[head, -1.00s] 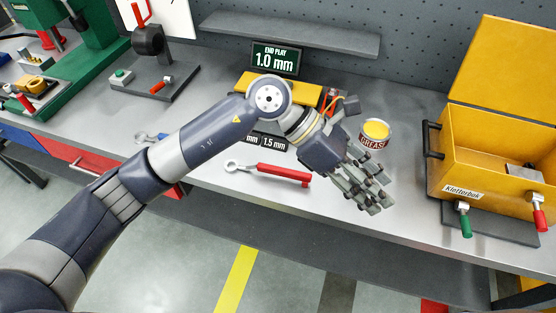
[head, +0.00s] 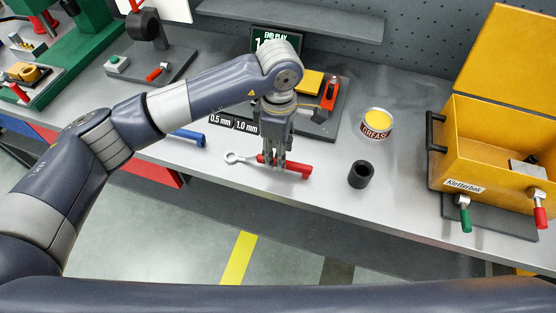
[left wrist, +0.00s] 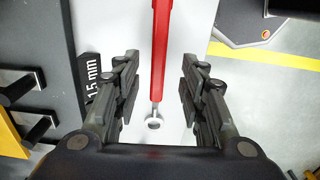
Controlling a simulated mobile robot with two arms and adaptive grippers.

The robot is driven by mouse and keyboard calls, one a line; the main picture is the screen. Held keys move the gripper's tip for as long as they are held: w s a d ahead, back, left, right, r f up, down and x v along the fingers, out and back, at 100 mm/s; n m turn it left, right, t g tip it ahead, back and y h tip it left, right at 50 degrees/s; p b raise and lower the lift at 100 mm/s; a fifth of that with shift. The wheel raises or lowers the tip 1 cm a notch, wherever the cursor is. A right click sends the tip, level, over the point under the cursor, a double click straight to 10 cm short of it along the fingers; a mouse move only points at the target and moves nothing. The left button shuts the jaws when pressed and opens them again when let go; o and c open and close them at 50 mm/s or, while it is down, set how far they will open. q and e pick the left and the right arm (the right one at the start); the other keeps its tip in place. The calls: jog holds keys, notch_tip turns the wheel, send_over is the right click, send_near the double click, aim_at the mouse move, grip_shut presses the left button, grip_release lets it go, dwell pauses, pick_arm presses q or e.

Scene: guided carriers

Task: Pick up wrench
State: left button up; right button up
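A wrench with a red handle and a metal ring head (head: 232,157) lies flat on the grey workbench in the head view. My left gripper (head: 271,163) points down at its red handle. In the left wrist view the red handle (left wrist: 159,50) runs between the two open fingers of my left gripper (left wrist: 157,88), with clear space on both sides. A second wrench with a blue handle (head: 188,137) lies to the left, partly hidden by my arm. My right gripper is not in view.
A black ring (head: 361,174) and a grease tin (head: 377,123) stand right of the wrench. A yellow box (head: 500,140) with clamps stands at the right. A fixture with a display (head: 275,38) is behind my arm. The bench's front edge is close.

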pick_arm(q)
notch_tip(320, 180, down, 4)
jog(key=shift+w+f+p, duration=0.1)
jog(key=shift+f+p, duration=0.05)
jog(key=shift+p, duration=0.8)
jog(key=shift+f, duration=0.3)
grip_shut()
